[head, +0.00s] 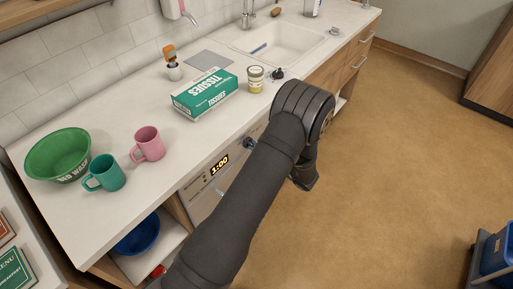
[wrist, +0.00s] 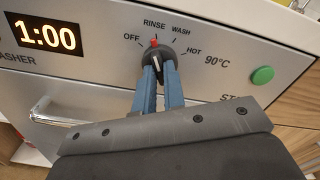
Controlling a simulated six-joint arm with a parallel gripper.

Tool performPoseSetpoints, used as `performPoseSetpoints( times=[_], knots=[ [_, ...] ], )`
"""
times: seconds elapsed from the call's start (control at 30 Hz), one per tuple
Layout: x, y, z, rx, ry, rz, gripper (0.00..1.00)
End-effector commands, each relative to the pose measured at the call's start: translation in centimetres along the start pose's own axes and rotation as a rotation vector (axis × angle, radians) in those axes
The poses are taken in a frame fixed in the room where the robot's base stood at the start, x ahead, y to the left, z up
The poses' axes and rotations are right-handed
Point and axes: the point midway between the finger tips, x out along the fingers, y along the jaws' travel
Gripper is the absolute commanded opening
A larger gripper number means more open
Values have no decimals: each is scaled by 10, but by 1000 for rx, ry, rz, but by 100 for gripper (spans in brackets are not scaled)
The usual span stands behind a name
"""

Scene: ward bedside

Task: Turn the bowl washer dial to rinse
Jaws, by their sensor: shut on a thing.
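The bowl washer's grey front panel (wrist: 95,60) fills the wrist view. Its dark round dial (wrist: 166,51) is ringed by the labels OFF, RINSE, WASH and HOT. A red mark on the dial's upper edge points up toward RINSE. My gripper (wrist: 158,70) has its two blue fingers shut on the dial from below, hiding its lower part. In the head view the washer (head: 201,204) is under the counter, and my dark arm covers much of its front and the gripper.
The washer display (wrist: 45,35) reads 1:00. A green button (wrist: 262,75) is right of the dial, and a bar handle (wrist: 60,116) is lower left. On the counter are a tissue box (head: 205,94), a pink mug (head: 148,144), a teal mug (head: 105,174) and a green bowl (head: 58,152).

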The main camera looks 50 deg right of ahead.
Motion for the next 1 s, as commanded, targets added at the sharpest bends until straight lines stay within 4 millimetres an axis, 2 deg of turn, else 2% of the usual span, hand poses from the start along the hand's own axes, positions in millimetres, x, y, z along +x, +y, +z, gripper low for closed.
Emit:
performPoseSetpoints(
  times=[0.33,0.8,0.83,0.9,0.93,1.0],
  knots=[
    [0,0,0,121,0,0,0],
    [0,0,0,134,0,0,0],
    [0,0,0,134,0,0,14],
    [0,0,0,134,0,0,28],
    [0,0,0,134,0,0,32],
    [0,0,0,134,0,0,32]
  ],
)
